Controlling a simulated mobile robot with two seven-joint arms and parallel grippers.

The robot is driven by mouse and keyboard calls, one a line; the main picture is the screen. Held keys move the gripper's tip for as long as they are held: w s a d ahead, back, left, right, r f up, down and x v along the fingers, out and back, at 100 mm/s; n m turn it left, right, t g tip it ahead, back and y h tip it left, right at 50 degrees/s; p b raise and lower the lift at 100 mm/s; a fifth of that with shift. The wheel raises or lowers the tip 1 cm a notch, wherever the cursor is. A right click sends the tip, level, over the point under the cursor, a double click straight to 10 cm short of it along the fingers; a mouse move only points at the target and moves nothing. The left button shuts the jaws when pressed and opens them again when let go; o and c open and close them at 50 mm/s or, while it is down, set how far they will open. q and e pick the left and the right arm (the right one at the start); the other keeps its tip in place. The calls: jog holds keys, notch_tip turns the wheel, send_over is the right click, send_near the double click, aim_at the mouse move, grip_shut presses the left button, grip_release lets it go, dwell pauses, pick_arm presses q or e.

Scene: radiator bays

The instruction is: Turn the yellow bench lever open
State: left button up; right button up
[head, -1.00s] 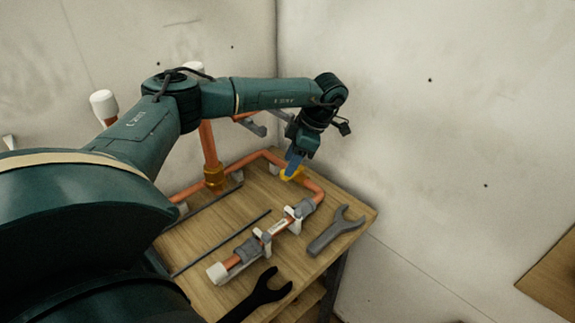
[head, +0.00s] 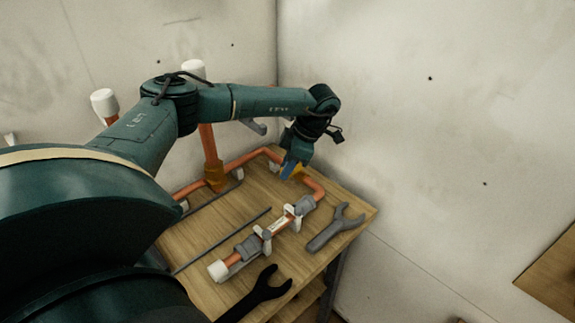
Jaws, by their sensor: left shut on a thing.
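The yellow bench lever (head: 298,171) shows as a small yellow patch at the copper pipe, near the back right of the wooden bench. My left gripper (head: 290,170) reaches down to it from above and is shut on it. The gripper's blue fingers and wrist hide much of the lever, so its exact angle is hard to tell. The copper pipe (head: 313,184) runs behind and bends round to the front at the lever. My right gripper is not in view.
On the bench (head: 228,220) lie a grey wrench (head: 332,232), a black wrench (head: 262,291) and a thin dark rod (head: 228,238). A pipe section with grey fittings (head: 248,247) sits in white clamps. White walls stand close behind and to the right.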

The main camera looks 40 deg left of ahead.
pick_arm(q)
grip_shut()
